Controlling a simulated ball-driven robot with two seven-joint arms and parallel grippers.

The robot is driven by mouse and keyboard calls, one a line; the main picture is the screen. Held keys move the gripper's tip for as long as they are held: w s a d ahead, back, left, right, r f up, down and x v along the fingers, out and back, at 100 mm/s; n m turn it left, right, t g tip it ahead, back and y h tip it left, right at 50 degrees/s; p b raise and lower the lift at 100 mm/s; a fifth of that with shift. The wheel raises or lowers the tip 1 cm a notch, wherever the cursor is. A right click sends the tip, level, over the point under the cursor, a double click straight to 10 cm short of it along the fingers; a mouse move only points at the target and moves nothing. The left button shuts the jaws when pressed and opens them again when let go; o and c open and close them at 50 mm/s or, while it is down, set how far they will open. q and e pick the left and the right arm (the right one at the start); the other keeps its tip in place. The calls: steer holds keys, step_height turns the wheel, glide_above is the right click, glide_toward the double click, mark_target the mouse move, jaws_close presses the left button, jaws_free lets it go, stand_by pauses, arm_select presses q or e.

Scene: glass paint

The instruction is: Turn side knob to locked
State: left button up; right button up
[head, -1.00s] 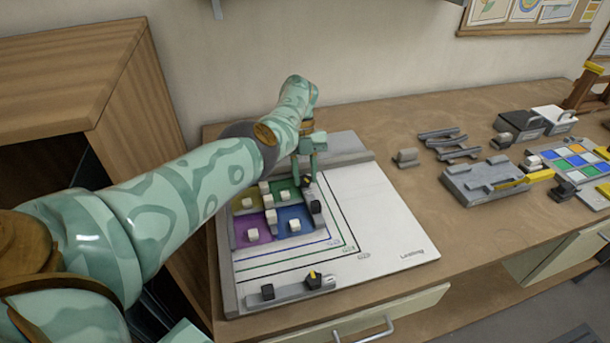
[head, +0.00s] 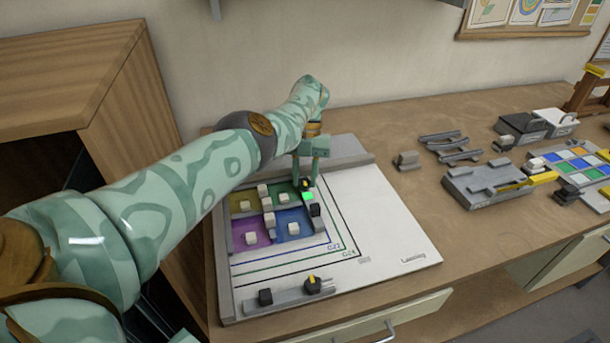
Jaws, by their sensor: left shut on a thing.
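The side knob (head: 305,184) is black with a yellow mark and sits at the upper right of the coloured glass panes. My left gripper (head: 306,180) points down over it and is shut on it, covering part of it. A bright green patch (head: 308,196) shows just in front of the knob. A second black knob with a yellow mark (head: 313,284) sits on the grey front rail (head: 290,292). The white board (head: 390,240) lies flat on the bench. My right gripper is not in view.
Yellow, green, purple and blue panes (head: 290,216) with pale blocks lie left of the knob. A black block (head: 265,297) sits on the front rail. Grey fixtures (head: 485,180) and a colour-tile tray (head: 575,160) stand to the right. The board's right side is clear.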

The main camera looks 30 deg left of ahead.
arm_select(q)
steer(key=o, duration=1)
steer(key=b+v, duration=0.6)
steer(key=v, duration=0.1)
steer(key=shift+r, duration=0.25)
